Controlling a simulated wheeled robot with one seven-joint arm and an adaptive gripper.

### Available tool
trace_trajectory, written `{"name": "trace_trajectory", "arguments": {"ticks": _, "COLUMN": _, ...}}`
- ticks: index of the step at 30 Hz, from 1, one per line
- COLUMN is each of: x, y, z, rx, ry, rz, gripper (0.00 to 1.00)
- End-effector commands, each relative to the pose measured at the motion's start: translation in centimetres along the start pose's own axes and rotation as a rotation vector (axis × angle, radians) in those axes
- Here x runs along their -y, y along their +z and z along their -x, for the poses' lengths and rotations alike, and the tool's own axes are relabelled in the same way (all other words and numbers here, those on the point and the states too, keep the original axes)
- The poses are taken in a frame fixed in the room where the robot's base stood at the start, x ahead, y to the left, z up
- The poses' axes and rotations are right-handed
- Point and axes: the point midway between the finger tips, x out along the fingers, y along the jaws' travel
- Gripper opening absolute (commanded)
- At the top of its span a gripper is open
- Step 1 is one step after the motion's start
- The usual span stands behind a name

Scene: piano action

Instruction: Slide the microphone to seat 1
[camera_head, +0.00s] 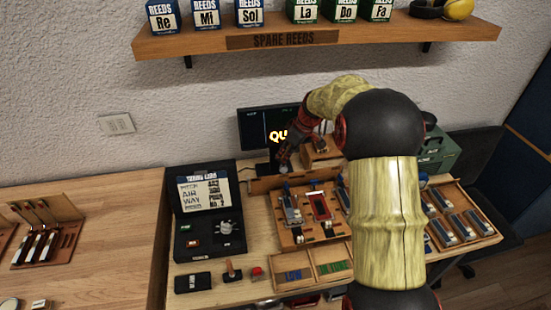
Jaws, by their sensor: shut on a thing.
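My gripper (284,162) is at the back of the bench, in front of the dark monitor, pointing down at the wooden rail (264,184) behind the reed board. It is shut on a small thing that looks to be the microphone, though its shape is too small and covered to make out. The reed board (291,238) lies in front of the rail, with a grey reed block (292,210) and a red-framed block (319,206) in its slots. My arm hides the board's right part. I cannot read any seat numbers.
A tuning device (209,215) with an open lid stands left of the board. A tray with two labelled compartments (313,269) lies in front. The monitor (258,135) stands close behind my gripper. A shelf of spare reeds (330,36) hangs above. A tray of reed blocks (466,217) is at right.

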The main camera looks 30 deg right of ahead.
Motion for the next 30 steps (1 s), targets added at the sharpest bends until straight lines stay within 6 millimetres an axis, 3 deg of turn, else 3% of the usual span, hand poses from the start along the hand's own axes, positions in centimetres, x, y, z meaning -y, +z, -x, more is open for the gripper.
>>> {"name": "trace_trajectory", "arguments": {"ticks": 6, "x": 0.0, "y": 0.0, "z": 0.0, "rx": 0.001, "ry": -0.001, "rz": 0.000, "gripper": 0.00}}
{"name": "trace_trajectory", "arguments": {"ticks": 7, "x": 0.0, "y": 0.0, "z": 0.0, "rx": 0.001, "ry": -0.001, "rz": 0.000, "gripper": 0.18}}
{"name": "trace_trajectory", "arguments": {"ticks": 16, "x": 0.1, "y": 0.0, "z": 0.0, "rx": 0.000, "ry": -0.001, "rz": 0.000, "gripper": 0.35}}
{"name": "trace_trajectory", "arguments": {"ticks": 26, "x": 0.0, "y": -0.1, "z": 0.2, "rx": 0.000, "ry": 0.000, "rz": 0.000, "gripper": 0.36}}
{"name": "trace_trajectory", "arguments": {"ticks": 30, "x": 0.0, "y": -0.1, "z": 1.5, "rx": -0.002, "ry": 0.002, "rz": 0.000, "gripper": 0.36}}
